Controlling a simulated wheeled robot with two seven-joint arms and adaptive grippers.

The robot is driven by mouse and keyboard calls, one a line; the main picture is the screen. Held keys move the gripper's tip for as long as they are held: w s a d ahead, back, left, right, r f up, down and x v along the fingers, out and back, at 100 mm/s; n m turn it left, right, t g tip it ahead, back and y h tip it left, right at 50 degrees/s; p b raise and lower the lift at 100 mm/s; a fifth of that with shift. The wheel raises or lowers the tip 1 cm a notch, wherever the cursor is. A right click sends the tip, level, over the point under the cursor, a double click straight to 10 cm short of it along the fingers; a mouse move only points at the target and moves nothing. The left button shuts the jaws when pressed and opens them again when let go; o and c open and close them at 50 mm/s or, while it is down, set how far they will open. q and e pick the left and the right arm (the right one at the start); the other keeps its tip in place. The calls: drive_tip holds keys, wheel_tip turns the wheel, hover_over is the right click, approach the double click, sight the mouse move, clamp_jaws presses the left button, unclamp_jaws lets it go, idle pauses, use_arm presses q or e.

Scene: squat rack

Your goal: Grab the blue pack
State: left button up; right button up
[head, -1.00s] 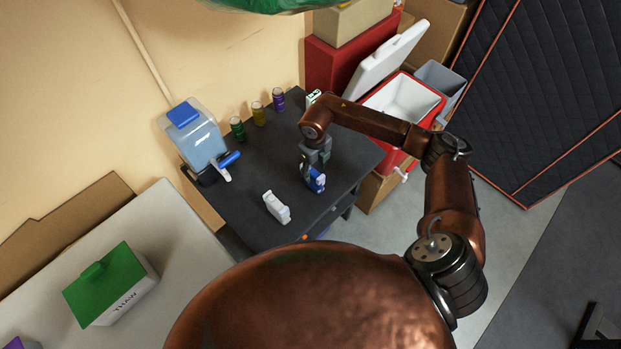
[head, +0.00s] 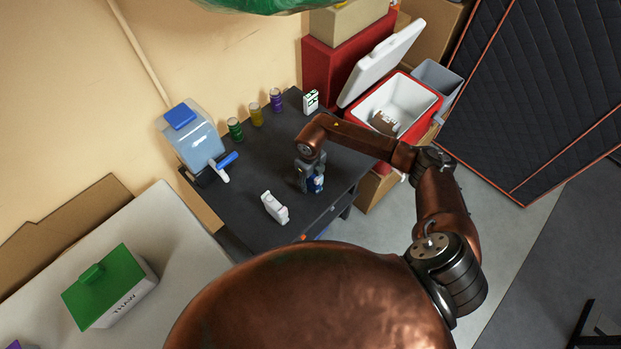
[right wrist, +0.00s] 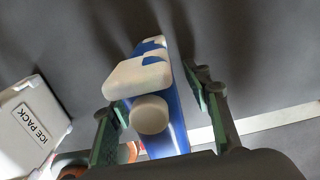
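The blue pack (head: 317,183) is upright on the dark table (head: 262,162), with a white cap and top. My right gripper (head: 312,183) is down over it and hides part of it in the head view. In the right wrist view, the blue pack (right wrist: 172,115) is between the two green-padded fingers of my right gripper (right wrist: 160,115). The fingers are spread, with a gap on the right side of the pack; whether the left finger touches it I cannot tell. My left gripper is not in view.
Several small jars (head: 256,114), a water dispenser (head: 191,135) and a white-green box (head: 311,101) line the back. An open red cooler (head: 433,104) stands right.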

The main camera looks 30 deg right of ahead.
clamp_jaws()
idle(0.3)
drive_tip(key=shift+r, duration=0.15)
